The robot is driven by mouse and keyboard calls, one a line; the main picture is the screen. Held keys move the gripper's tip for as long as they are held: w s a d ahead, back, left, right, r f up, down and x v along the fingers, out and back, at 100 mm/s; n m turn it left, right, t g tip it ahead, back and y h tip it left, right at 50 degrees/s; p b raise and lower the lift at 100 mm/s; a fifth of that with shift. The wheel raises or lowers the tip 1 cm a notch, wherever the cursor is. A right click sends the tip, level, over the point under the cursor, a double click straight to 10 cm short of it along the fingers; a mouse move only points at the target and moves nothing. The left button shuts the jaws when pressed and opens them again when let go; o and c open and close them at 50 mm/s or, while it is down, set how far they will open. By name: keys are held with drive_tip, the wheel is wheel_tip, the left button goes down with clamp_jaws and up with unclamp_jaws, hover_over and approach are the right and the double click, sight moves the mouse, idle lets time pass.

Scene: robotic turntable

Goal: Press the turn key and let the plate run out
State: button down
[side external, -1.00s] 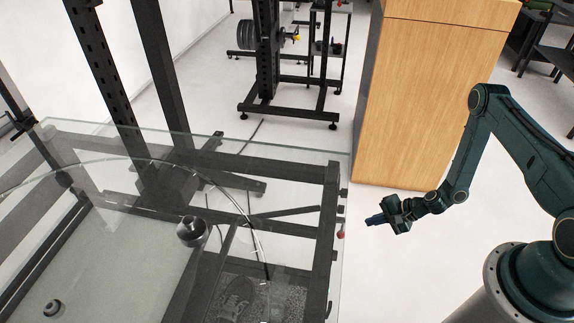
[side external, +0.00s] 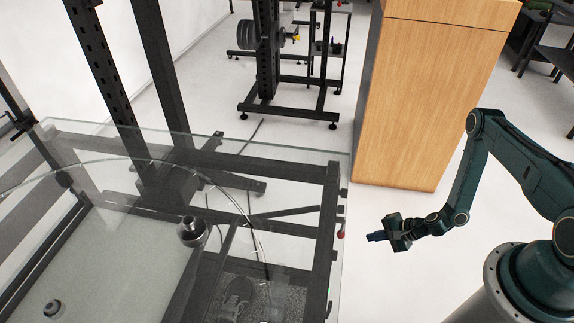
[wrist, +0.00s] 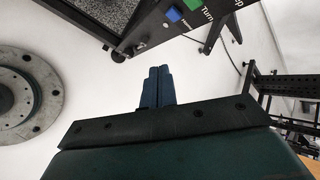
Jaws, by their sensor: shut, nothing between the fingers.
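My gripper (side external: 375,237) is shut and empty, in the air to the right of the glass table in the side view. Its blue fingers (wrist: 157,86) are together in the wrist view. A black panel (wrist: 155,28) at the top of the wrist view carries a blue key (wrist: 172,14) and a green key (wrist: 192,4), with the word "Turn" beside them. My fingertips are apart from the panel and point toward it. The clear round plate (side external: 125,160) lies on the table; a dark ball (side external: 193,232) shows within its outline.
The glass tabletop (side external: 300,160) rests on a black frame. A red knob (side external: 341,234) sits at its right side, left of my gripper. A wooden cabinet (side external: 425,100) stands behind. A small round dark piece (side external: 53,308) is at lower left. Floor between gripper and cabinet is clear.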

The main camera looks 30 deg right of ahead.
drive_tip(key=w+a, duration=0.6)
idle(0.7)
